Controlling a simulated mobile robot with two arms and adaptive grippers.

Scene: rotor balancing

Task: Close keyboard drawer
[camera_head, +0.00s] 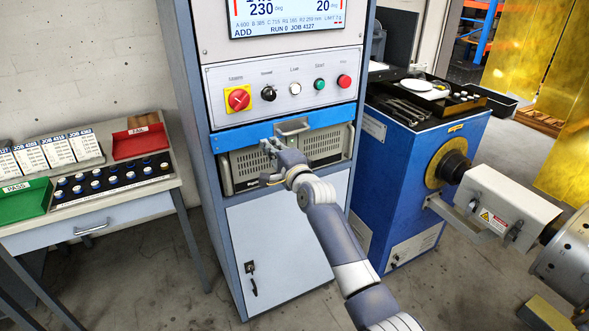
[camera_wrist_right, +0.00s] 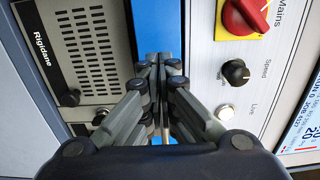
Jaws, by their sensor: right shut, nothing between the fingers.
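The keyboard drawer (camera_head: 240,138) shows as a blue front strip across the cabinet, under the knob panel, with a grey bar handle (camera_head: 292,127) at its middle. The drawer front sits at or close to the cabinet face; I cannot tell whether a small gap is left. The blue front also shows in the right wrist view (camera_wrist_right: 157,25). My left gripper is out of view.
Above the drawer is a panel with a red mains switch (camera_head: 238,98) and buttons. Below it is a vented grey unit (camera_head: 325,146). A bench (camera_head: 110,212) with trays stands left. A blue machine (camera_head: 400,160) stands right, with a motor housing (camera_head: 505,205) beside it.

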